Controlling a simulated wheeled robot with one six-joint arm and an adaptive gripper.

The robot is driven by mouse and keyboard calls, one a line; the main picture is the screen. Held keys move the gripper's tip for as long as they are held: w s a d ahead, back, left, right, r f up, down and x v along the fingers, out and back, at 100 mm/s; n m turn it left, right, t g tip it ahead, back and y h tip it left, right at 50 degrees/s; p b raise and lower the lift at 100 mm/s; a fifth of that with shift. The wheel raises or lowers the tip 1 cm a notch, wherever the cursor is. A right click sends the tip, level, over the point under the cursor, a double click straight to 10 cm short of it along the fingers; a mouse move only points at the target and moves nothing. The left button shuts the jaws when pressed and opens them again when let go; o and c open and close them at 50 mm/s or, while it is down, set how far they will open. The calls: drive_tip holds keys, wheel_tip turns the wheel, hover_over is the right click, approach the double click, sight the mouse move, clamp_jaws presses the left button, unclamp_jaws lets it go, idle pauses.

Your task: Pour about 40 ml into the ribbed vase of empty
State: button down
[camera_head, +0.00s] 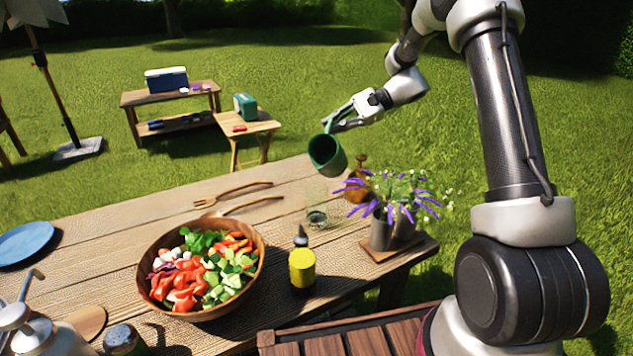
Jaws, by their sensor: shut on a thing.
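My gripper (335,123) is shut on a dark green can or jug (328,158) and holds it above the far right part of the table. The jug is tilted, with its dark opening facing up and left. A faint, clear glass vessel (317,216), likely the ribbed vase, stands on the table below the jug. Its ribs and upper outline are too faint to make out clearly. I cannot see a stream from the jug or tell the liquid level in the glass.
A yellow bottle (302,266) and wooden salad bowl (250,283) are nearer. Wooden servers (232,195) lie left. The wooden table (105,222) is clear between the blue plate (27,243) and servers.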

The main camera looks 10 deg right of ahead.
drive_tip(key=w+d+f+m+g+y+p, duration=0.2)
drive_tip(key=w+d+f+m+y+p, duration=0.1)
drive_tip(key=w+f+m+y, duration=0.1)
drive_tip(key=shift+w+f+m+y, duration=0.4)
drive_tip(key=shift+w+f+m, duration=0.2)
drive_tip(key=shift+w+m, duration=0.6)
drive_tip(key=shift+d, duration=0.2)
idle(2.0)
